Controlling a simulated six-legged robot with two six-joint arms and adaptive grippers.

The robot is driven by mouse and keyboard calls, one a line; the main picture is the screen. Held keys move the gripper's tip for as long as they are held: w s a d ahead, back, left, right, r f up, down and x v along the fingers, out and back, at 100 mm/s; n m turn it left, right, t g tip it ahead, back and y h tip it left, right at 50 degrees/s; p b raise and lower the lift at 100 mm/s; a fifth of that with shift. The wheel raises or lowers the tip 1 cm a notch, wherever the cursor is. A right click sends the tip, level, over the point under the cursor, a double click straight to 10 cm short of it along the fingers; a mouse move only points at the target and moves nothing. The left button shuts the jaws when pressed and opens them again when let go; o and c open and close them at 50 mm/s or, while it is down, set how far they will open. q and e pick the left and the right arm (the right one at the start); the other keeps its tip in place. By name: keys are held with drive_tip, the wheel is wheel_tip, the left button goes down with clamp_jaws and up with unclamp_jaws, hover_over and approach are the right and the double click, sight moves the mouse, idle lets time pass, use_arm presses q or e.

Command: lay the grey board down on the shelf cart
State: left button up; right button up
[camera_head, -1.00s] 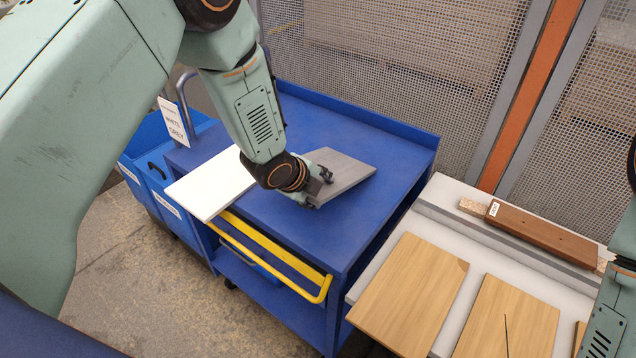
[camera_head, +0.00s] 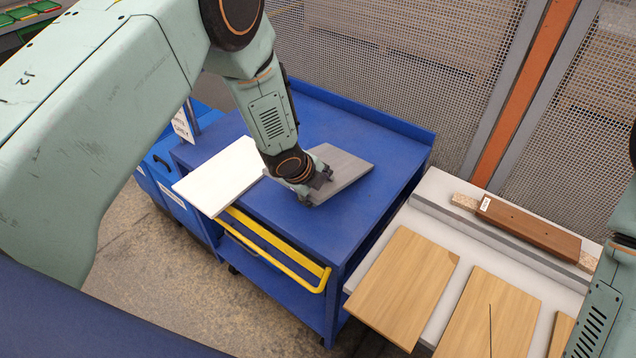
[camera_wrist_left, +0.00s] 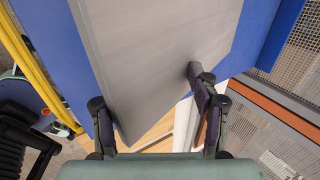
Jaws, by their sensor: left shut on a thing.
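The grey board (camera_head: 345,168) is at the top of the blue shelf cart (camera_head: 335,120), right of its middle. My left gripper (camera_head: 315,193) is shut on the board's near edge. In the left wrist view the board (camera_wrist_left: 150,50) runs away from the gripper (camera_wrist_left: 158,125), with one finger at its side and one over its face. Whether the board touches the cart top along its whole face I cannot tell. My right arm shows at the right edge of the head view; its gripper is out of sight.
A white board (camera_head: 220,175) lies on the cart's left side, overhanging its edge. A yellow handle (camera_head: 275,250) is at the cart's front. Wooden boards (camera_head: 403,285) and a brown block (camera_head: 530,228) lie on a pale table at right. Blue bins (camera_head: 165,185) stand at left. Mesh fencing is behind.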

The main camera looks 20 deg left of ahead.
use_arm(q)
drive_tip(key=shift+s+f, duration=0.15)
drive_tip(key=shift+s, duration=0.05)
drive_tip(key=shift+s+a, duration=0.15)
drive_tip(key=shift+s+a+r+b, duration=0.15)
drive_tip(key=shift+s+b, duration=0.25)
drive_tip(key=shift+b, duration=0.05)
drive_tip(key=shift+s+a+r+b, duration=0.1)
drive_tip(key=shift+s+a+b, duration=0.05)
drive_tip(key=shift+s+b, duration=0.25)
drive_tip(key=shift+s+a+r, duration=0.1)
drive_tip(key=shift+s+r, duration=0.05)
drive_tip(key=shift+s, duration=0.05)
drive_tip(key=shift+s+r, duration=0.2)
drive_tip(key=shift+r, duration=0.05)
drive_tip(key=shift+s+a+r+b, duration=0.15)
drive_tip(key=shift+s+a+b, duration=0.1)
drive_tip(key=shift+s+b, duration=0.2)
drive_tip(key=shift+s+a+r+b, duration=0.2)
drive_tip(key=shift+s+b, duration=0.15)
drive_tip(key=shift+s, duration=0.15)
drive_tip(key=shift+s+a+r, duration=0.1)
drive_tip(key=shift+s+r, duration=0.15)
drive_tip(key=shift+s, duration=0.2)
